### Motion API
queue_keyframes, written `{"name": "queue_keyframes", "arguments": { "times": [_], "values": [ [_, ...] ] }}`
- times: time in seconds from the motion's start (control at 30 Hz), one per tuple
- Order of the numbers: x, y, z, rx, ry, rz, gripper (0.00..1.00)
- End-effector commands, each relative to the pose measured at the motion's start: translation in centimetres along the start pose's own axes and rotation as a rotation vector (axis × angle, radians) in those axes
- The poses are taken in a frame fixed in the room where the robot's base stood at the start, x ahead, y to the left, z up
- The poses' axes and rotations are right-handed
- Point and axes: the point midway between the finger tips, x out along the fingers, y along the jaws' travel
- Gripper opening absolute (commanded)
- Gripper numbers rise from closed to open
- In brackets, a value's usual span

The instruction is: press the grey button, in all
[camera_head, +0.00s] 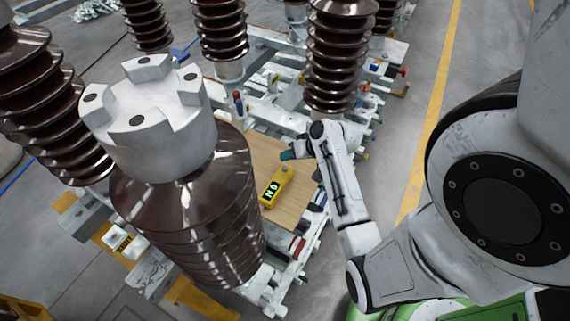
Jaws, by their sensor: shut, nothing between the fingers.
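A yellow control box (270,199) lies on a light wooden board among the isolator frames. It carries a dark panel with green lettering that seems to read "ON". A small grey-blue button (285,169) shows at its far end. My gripper (288,154) is at the end of my white arm, just beyond that end of the box and close to the button. The gripper is small in view, shut and empty. I cannot tell whether it touches anything.
A large brown ribbed insulator (190,215) with a grey cap stands left of the box. Other insulators (337,60) stand behind and at left. The wooden board (293,214) is bare beside the box. Grey floor with a yellow line (425,150) is clear at right.

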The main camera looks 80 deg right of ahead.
Motion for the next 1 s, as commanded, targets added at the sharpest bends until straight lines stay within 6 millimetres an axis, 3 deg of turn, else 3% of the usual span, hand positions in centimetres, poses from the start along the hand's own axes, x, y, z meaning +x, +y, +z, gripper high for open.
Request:
{"name": "queue_keyframes", "arguments": {
  "times": [0.27,1.0],
  "values": [
    [-1.9,-1.4,-1.4,0.000,-0.001,0.000,0.00],
    [-1.8,-1.3,-1.3,0.000,0.000,0.000,0.00]
  ]
}}
